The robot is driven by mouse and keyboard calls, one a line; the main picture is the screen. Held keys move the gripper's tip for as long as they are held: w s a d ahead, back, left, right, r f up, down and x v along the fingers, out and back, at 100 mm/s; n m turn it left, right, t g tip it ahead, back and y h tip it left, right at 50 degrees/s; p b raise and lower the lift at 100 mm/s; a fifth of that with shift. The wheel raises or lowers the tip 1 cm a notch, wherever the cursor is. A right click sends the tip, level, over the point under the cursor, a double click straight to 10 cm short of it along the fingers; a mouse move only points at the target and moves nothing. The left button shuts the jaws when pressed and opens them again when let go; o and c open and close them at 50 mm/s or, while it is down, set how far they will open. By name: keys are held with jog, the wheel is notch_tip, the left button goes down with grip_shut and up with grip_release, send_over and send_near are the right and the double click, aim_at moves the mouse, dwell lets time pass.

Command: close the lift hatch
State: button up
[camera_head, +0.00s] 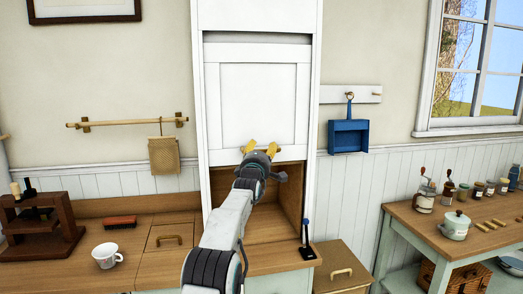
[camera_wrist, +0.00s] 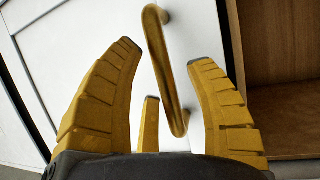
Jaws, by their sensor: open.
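The lift hatch (camera_head: 258,95) is a white panelled door in a tall white cabinet frame. It is partly raised, and the wooden compartment (camera_head: 290,190) below its lower edge is open. In the wrist view the hatch (camera_wrist: 85,30) carries a brass bar handle (camera_wrist: 165,70). My gripper (camera_head: 262,148) is at the hatch's lower edge, and hides the handle in the head view. In the wrist view my gripper's yellow fingers (camera_wrist: 165,55) are open, with the handle between them. I cannot tell whether they touch it.
A wooden counter (camera_head: 150,270) runs below the cabinet, with a white cup (camera_head: 106,255), a red-brown brush (camera_head: 120,221) and a dark wooden rack (camera_head: 38,228) at left. A blue-handled item (camera_head: 306,232) stands at the counter's right. A table with jars (camera_head: 460,225) stands farther right.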

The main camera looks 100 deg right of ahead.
jog(key=shift+c, duration=0.2)
grip_shut()
jog(key=shift+f, duration=0.15)
notch_tip(320, 180, down, 32)
jog(key=b, duration=2.8)
jog(key=shift+b, duration=0.3)
jog(key=shift+w, duration=0.1)
jog(key=shift+o, duration=0.2)
grip_release()
jog(key=shift+a, duration=0.15)
jog(key=v, duration=1.1)
jog(key=shift+a, duration=0.25)
